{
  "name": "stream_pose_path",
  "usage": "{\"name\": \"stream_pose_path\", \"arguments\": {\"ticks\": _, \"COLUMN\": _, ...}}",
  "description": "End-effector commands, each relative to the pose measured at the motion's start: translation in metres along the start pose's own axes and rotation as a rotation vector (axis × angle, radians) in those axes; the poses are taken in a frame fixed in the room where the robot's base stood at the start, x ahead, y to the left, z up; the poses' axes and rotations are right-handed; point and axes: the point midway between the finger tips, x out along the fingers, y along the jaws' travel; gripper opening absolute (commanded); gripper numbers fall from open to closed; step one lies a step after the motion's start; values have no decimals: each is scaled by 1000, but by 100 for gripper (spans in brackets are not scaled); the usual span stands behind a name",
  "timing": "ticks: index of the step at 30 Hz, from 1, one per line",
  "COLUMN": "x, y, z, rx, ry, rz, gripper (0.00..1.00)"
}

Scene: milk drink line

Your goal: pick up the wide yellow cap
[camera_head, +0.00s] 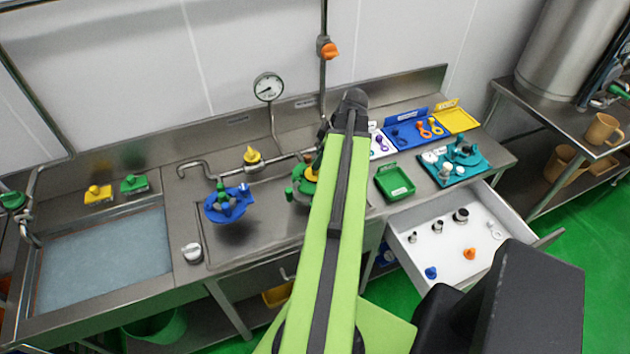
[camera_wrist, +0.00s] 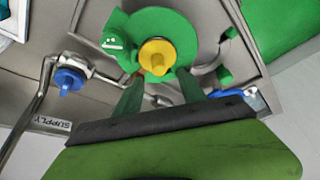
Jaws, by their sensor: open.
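The wide yellow cap (camera_wrist: 157,57) shows in the wrist view as a round yellow piece with a raised middle. It sits on a round green part (camera_wrist: 155,22). My gripper (camera_wrist: 160,84) is open, with one finger to each side just below the cap in the picture. Nothing is between the fingers, and I cannot tell their exact height over the cap. In the head view the green part (camera_head: 302,196) with some yellow on it stands on the counter, partly hidden by my arm. My gripper is hidden there.
A blue valve-like part (camera_head: 228,204) stands left of the green part. A yellow-topped fitting (camera_head: 252,156) is on the pipe behind. A green tray (camera_head: 394,182) and a teal tray (camera_head: 455,167) lie right. An open drawer (camera_head: 440,259) holds small parts. In the wrist view a blue knob (camera_wrist: 69,80) is left.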

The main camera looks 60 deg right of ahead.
Motion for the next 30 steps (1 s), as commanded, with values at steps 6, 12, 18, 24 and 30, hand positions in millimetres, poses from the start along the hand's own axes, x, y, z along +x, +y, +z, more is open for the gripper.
{"name": "stream_pose_path", "arguments": {"ticks": 6, "x": 13, "y": 1, "z": 2, "rx": 0, "ry": 0, "rz": 0, "gripper": 48}}
{"name": "stream_pose_path", "arguments": {"ticks": 12, "x": 48, "y": 1, "z": 5, "rx": 0, "ry": 0, "rz": 0, "gripper": 48}}
{"name": "stream_pose_path", "arguments": {"ticks": 18, "x": 50, "y": 2, "z": 2, "rx": 1, "ry": 0, "rz": 1, "gripper": 48}}
{"name": "stream_pose_path", "arguments": {"ticks": 24, "x": 50, "y": 2, "z": 2, "rx": 2, "ry": 0, "rz": 1, "gripper": 34}}
{"name": "stream_pose_path", "arguments": {"ticks": 30, "x": 50, "y": 2, "z": 3, "rx": 2, "ry": 0, "rz": 1, "gripper": 7}}
